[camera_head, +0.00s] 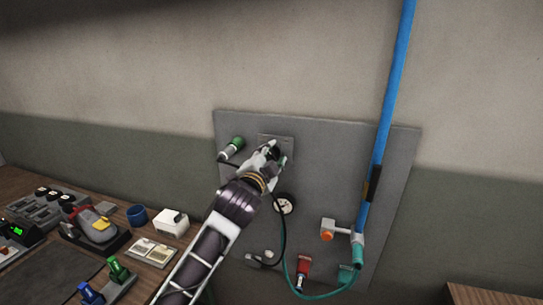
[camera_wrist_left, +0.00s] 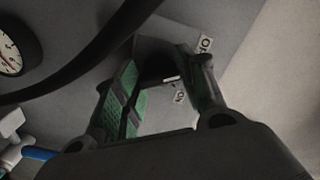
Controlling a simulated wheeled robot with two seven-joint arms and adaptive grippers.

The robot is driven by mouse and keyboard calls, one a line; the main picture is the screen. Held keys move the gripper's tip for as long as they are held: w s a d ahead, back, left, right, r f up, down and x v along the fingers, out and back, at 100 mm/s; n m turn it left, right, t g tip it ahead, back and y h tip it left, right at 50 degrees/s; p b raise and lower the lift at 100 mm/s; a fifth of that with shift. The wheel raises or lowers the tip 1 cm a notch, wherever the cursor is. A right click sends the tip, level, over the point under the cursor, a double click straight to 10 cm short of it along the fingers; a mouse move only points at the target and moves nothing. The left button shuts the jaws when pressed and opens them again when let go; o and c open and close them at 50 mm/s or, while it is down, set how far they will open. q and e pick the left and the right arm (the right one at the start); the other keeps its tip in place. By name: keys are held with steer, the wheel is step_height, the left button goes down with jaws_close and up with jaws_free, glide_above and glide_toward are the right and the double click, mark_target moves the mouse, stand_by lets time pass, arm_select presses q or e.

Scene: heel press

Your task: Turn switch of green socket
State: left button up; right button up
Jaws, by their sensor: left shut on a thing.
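A green socket (camera_head: 235,145) with a grey-white body sits at the upper left of the grey wall panel (camera_head: 385,190). To its right is a switch on a small plate (camera_head: 288,139). My left gripper (camera_head: 276,153) is at this switch and covers much of it in the head view. In the left wrist view the two green-padded fingers (camera_wrist_left: 160,65) are closed around the dark switch knob (camera_wrist_left: 158,68). White labels with dark marks (camera_wrist_left: 205,43) lie beside it. The knob's exact angle is hard to read. My right gripper is not in view.
A round gauge (camera_head: 284,204) and a black cable sit just below the gripper. A red fitting (camera_head: 303,268) is lower. A cluttered wooden table (camera_head: 60,262) is at left.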

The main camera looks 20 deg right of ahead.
arm_select(q)
steer(key=shift+f+n, duration=0.1)
steer(key=shift+n, duration=0.2)
steer(key=o, duration=1)
steer(key=shift+s+a, duration=0.15)
steer(key=v, duration=1.1)
steer(key=shift+s+a, duration=0.2)
